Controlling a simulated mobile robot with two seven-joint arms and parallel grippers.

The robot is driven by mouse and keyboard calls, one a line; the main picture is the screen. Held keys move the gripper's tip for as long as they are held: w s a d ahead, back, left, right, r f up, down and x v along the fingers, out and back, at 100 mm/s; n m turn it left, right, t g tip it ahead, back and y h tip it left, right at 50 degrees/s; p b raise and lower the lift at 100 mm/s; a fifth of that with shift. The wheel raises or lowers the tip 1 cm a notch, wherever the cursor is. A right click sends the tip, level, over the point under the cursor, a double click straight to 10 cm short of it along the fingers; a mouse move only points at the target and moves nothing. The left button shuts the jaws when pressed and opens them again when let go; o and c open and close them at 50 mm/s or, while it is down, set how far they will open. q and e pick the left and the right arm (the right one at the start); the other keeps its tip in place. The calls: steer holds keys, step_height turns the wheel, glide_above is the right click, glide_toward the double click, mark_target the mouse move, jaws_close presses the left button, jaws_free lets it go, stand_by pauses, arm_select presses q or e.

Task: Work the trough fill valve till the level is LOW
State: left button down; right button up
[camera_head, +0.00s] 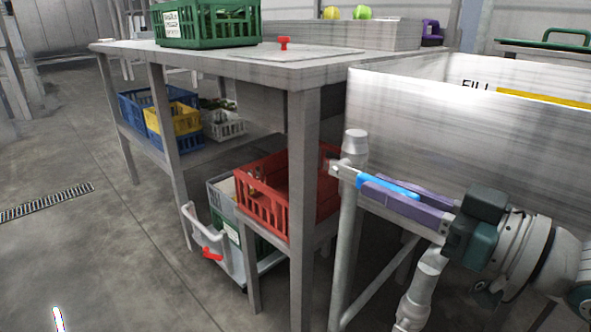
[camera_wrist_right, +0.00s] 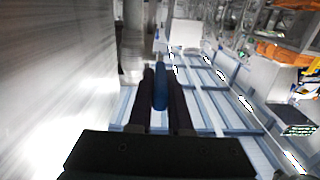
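The trough (camera_head: 450,125) is a grey metal basin at the right of the head view. Its inner wall carries a "FILL" label (camera_head: 475,84) and a yellow stripe (camera_head: 545,99). The water level cannot be seen. A blue valve lever (camera_head: 392,185) sticks out from a grey fitting on the upright pipe (camera_head: 355,145) at the trough's front. My right gripper (camera_head: 360,180) has its purple fingers along both sides of the lever. In the right wrist view the blue lever (camera_wrist_right: 160,90) lies between the dark fingers (camera_wrist_right: 161,80), which look closed on it. My left gripper is out of view.
A metal table (camera_head: 240,66) stands left of the trough, with a green crate (camera_head: 215,25) and a red-handled item (camera_head: 284,43) on top. A red crate (camera_head: 265,205) sits low beside the pipe. Blue (camera_head: 132,108) and yellow (camera_head: 183,120) crates are on the lower shelf. The floor at left is clear.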

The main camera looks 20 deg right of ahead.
jaws_close()
stand_by(0.3)
steer(key=shift+r, duration=0.1)
stand_by(0.6)
